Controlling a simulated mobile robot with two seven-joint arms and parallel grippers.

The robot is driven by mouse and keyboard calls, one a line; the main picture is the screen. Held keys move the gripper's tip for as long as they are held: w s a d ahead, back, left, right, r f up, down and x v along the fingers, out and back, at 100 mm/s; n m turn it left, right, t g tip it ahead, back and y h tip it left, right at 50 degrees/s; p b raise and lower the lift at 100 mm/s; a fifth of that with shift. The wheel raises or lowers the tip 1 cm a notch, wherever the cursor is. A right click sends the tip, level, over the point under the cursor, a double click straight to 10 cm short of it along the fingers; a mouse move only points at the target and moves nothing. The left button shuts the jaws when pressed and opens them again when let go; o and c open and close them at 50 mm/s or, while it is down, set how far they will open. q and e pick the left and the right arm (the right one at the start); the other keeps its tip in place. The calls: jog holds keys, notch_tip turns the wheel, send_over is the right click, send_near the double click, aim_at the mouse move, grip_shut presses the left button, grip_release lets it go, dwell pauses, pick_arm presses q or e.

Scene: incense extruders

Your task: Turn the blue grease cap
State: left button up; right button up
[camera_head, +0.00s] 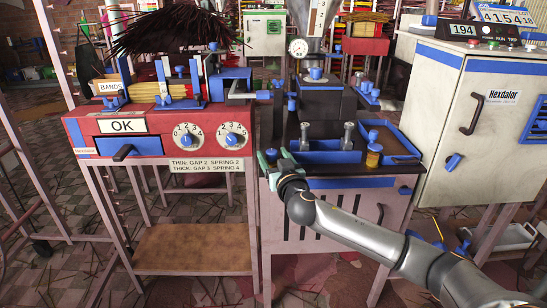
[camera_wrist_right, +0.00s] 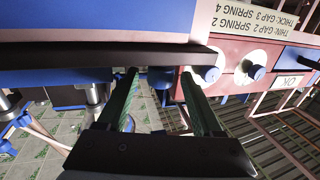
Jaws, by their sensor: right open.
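Several blue knobs and caps show in the head view, and I cannot tell for sure which is the grease cap. A blue cap (camera_head: 315,73) sits on top of the dark extruder in the middle. Another blue knob (camera_head: 291,104) is at the extruder's left side, above my right gripper (camera_head: 272,159). My right gripper is at the front left corner of the extruder bench. In the right wrist view its two green fingers (camera_wrist_right: 158,75) are apart with nothing held between them. My left gripper is not in view.
The bench (camera_head: 340,183) has a blue-edged front with trays and an amber jar (camera_head: 373,157) with a blue top. A red machine (camera_head: 150,135) with an OK sign and two dials stands close on the left. A white cabinet (camera_head: 460,120) stands on the right.

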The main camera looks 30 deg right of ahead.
grip_shut()
dwell(0.6)
